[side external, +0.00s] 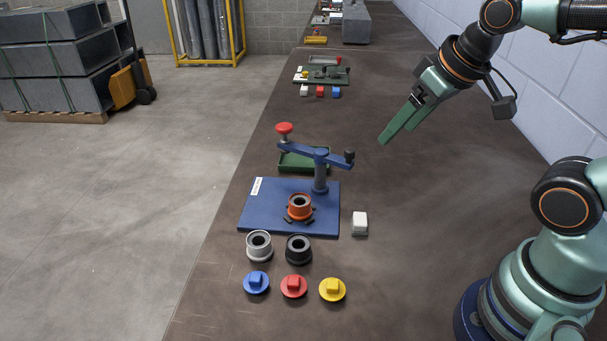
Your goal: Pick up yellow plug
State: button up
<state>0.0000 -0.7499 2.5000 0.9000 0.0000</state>
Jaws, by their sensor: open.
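The yellow plug (332,289) is a round disc with a raised square tab on top. It sits on the brown bench at the right end of a row, beside the red plug (294,286) and the blue plug (256,282). My gripper (391,135) has green fingers and hangs in the air at the upper right, well away from the yellow plug and farther along the bench. It is open and nothing shows between its fingers.
A blue fixture plate (260,217) with a lever arm (315,155) and an orange ring (300,207) stands behind the plugs. Grey (259,245) and black (298,250) collars sit between. A white block (360,223) is right of the plate. The bench right of the yellow plug is clear.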

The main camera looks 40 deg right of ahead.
jog(key=n+g, duration=0.6)
jog(key=n, duration=2.1)
send_over(333, 284)
notch_tip(333, 284, down, 13)
jog(key=f, duration=0.6)
jog(key=shift+w+d+f, duration=0.1)
jog(key=shift+d+f, duration=0.1)
jog(key=shift+f, duration=0.1)
jog(key=shift+a+f, duration=0.15)
jog(key=shift+f, duration=1.15)
jog(key=shift+a+f, duration=0.1)
jog(key=shift+f, duration=1.15)
jog(key=shift+c, duration=0.3)
jog(key=c, duration=1.1)
